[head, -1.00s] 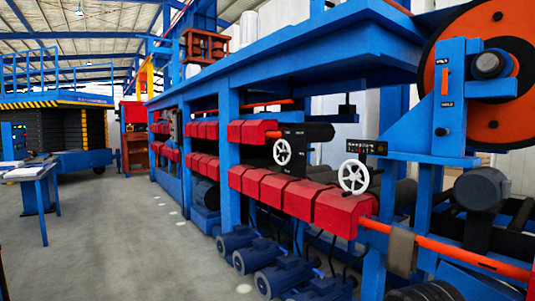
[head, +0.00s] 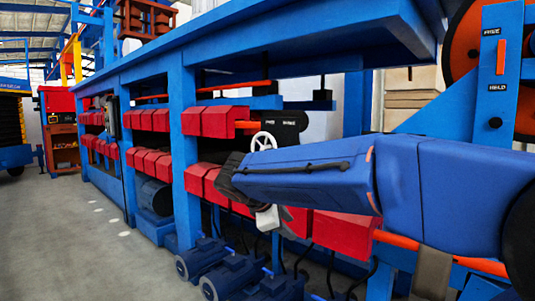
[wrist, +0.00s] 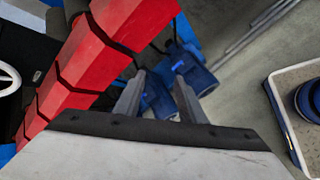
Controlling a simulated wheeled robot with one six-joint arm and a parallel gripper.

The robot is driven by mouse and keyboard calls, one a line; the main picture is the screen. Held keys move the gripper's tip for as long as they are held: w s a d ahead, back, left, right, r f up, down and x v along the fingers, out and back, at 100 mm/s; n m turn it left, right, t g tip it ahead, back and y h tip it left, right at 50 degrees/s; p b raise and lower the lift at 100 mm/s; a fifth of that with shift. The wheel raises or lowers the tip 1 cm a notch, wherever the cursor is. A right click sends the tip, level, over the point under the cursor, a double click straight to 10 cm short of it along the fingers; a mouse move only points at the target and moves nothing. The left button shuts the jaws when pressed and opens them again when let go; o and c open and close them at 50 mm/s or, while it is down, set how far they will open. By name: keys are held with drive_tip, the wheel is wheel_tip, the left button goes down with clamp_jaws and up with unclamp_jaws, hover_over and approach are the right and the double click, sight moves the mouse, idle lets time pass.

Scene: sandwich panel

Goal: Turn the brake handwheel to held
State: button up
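A white spoked handwheel (head: 263,142) stands upright on the line's far side of my arm, beside a dark plate with small white lettering I cannot read. Its lower part is close to or behind my arm. A white handwheel (wrist: 8,78) also shows at the left edge of the wrist view, cut off; I cannot tell whether it is the same one. My gripper (head: 268,218) hangs low in front of the red guards, partly hidden by my arm. In the wrist view my gripper (wrist: 160,90) points down, its two grey fingers apart with nothing between them, clear of the wheel.
Red guard boxes (head: 345,232) run along the line, also beside my gripper in the wrist view (wrist: 80,70). Blue motors (head: 255,275) sit on the floor below. A blue post with lettering (head: 493,80) stands at the right. The floor at left (head: 60,230) is clear.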

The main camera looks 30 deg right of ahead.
drive_tip(key=w+a+r+n+t+h, duration=0.1)
drive_tip(key=w+a+r+n+h, duration=0.15)
drive_tip(key=w+r, duration=0.4)
drive_tip(key=w+a+r+n+t+h, duration=0.1)
drive_tip(key=w+a+r+n+h, duration=0.2)
drive_tip(key=w, duration=0.7)
drive_tip(key=w+a+r+n+t+h, duration=0.1)
drive_tip(key=w+r+n+h, duration=0.2)
drive_tip(key=w+r, duration=0.4)
drive_tip(key=x, duration=1.1)
drive_tip(key=w+f+x, duration=0.1)
drive_tip(key=x, duration=0.5)
drive_tip(key=shift+w+d, duration=0.1)
drive_tip(key=shift+w, duration=0.05)
drive_tip(key=shift+c, duration=0.2)
clamp_jaws()
